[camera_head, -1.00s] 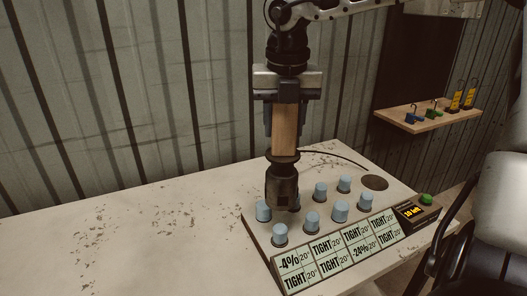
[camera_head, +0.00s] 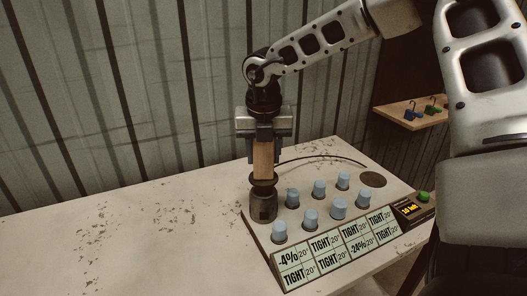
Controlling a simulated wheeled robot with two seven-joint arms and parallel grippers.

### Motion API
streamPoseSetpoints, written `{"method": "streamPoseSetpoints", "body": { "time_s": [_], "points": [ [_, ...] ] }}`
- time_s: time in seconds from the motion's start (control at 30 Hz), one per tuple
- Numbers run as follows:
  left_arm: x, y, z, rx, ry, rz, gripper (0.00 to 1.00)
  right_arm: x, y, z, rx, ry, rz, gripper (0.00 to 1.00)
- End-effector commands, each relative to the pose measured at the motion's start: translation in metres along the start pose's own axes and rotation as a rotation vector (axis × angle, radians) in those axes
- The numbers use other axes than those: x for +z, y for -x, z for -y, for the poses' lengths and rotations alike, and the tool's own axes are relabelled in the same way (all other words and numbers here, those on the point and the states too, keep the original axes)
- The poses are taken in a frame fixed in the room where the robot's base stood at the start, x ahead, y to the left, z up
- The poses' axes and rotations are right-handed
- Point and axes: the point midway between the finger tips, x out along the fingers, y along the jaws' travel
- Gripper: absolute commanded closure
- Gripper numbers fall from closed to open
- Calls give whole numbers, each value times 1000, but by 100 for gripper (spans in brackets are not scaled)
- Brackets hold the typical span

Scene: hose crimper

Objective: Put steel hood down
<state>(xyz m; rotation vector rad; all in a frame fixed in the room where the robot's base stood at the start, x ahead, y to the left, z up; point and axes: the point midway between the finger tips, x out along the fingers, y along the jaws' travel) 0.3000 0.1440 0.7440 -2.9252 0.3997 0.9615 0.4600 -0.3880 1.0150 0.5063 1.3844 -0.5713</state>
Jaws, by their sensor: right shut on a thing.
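The steel hood (camera_head: 263,204) is a dark metal cup on a wooden handle (camera_head: 264,161). My right gripper (camera_head: 264,152) is shut on that handle and holds the tool upright. The hood is at the back left corner of the sloped board, where it hides the blue-capped peg there. I cannot tell whether it rests on the board. My left gripper is not in view.
Several blue-capped pegs (camera_head: 339,208) stand in two rows on the board. A label panel (camera_head: 340,247) with "TIGHT" and percentages runs along its front. A box with a green button (camera_head: 424,197) is at right. A thin cable arcs behind. The table (camera_head: 120,245) is clear at left.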

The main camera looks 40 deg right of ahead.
Motion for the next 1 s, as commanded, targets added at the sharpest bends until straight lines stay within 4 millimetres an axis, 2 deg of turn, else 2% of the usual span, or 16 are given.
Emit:
{"method": "streamPoseSetpoints", "body": {
  "time_s": [0.17, 0.2, 0.23, 0.27, 0.53, 0.67, 0.77, 1.0],
  "points": [
    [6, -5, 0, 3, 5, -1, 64, 0, -5, 0, 1, 0, 2, 100],
    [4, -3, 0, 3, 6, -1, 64, 0, -3, 0, -1, 0, 0, 47],
    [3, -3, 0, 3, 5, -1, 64, 0, -3, 0, -1, 0, 0, 39],
    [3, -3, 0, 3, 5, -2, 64, 0, -3, 0, -1, 0, 0, 37],
    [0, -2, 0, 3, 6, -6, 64, 0, -2, 0, -1, 0, -1, 37],
    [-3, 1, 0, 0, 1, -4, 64, 0, 5, 0, 1, 0, 1, 37],
    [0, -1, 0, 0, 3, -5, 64, 1, 21, -1, 3, -2, 4, 37],
    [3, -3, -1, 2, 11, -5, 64, 1, 75, -1, 1, -1, 5, 37]
  ]
}}
